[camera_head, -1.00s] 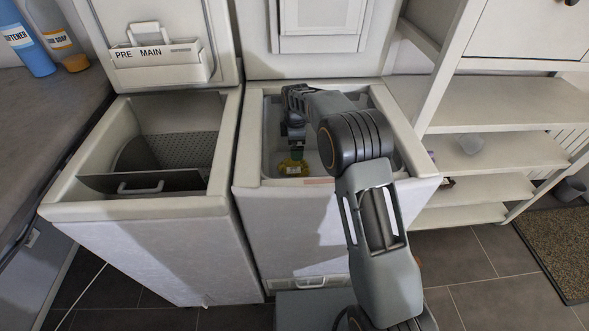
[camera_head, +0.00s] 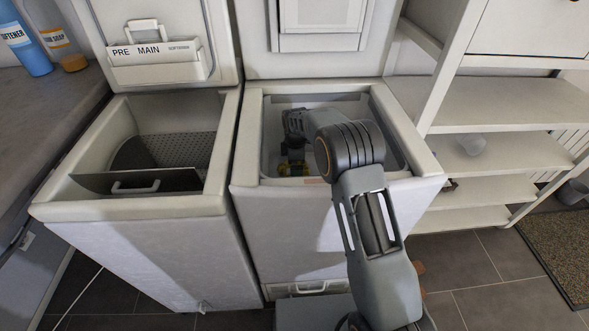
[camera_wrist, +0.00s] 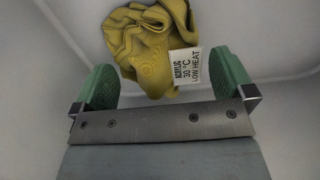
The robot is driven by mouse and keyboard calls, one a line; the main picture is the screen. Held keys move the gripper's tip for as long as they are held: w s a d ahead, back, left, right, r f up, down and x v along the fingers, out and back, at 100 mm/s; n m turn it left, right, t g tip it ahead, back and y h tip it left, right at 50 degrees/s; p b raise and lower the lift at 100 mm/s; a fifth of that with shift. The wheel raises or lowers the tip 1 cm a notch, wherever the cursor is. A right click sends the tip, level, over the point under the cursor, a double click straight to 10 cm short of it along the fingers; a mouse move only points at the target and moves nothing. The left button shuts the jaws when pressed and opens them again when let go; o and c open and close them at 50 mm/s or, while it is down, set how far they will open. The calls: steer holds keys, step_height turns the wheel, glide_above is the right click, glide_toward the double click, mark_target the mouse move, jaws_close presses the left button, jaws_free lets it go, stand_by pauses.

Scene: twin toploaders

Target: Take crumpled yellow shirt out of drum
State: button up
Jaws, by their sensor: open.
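The crumpled yellow shirt (camera_wrist: 150,50) lies inside the right toploader (camera_head: 245,185). It has a white care label reading "acrylic 30 °C low heat". My gripper (camera_wrist: 168,80) is open, with its green finger pads apart. In the wrist view the shirt lies ahead of and partly between the fingertips; I cannot tell whether they touch it. In the head view my arm reaches down through the open top, and a small part of the yellow shirt (camera_head: 293,168) shows below my wrist. The rest of it is hidden by my arm and the machine's front rim.
The left toploader (camera_head: 45,208) stands close beside, its lid up and its perforated drum open with a handled flap. Raised lids stand behind both openings. A shelf unit (camera_head: 500,105) is at the right. Bottles (camera_head: 30,45) stand on the left counter.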

steer(key=shift+c, duration=0.2)
steer(key=c, duration=1.2)
steer(key=shift+r, duration=0.1)
steer(key=shift+r, duration=0.6)
steer(key=c, duration=0.6)
step_height(320, 180, up, 2)
steer(key=shift+r+p, duration=0.15)
steer(key=shift+p, duration=0.35)
jaws_close()
steer(key=s+r+p, duration=0.3)
steer(key=s+r, duration=0.7)
steer(key=s, duration=0.4)
step_height(320, 180, up, 22)
steer(key=p, duration=1.8)
steer(key=shift+r+p, duration=0.15)
steer(key=shift+p, duration=0.2)
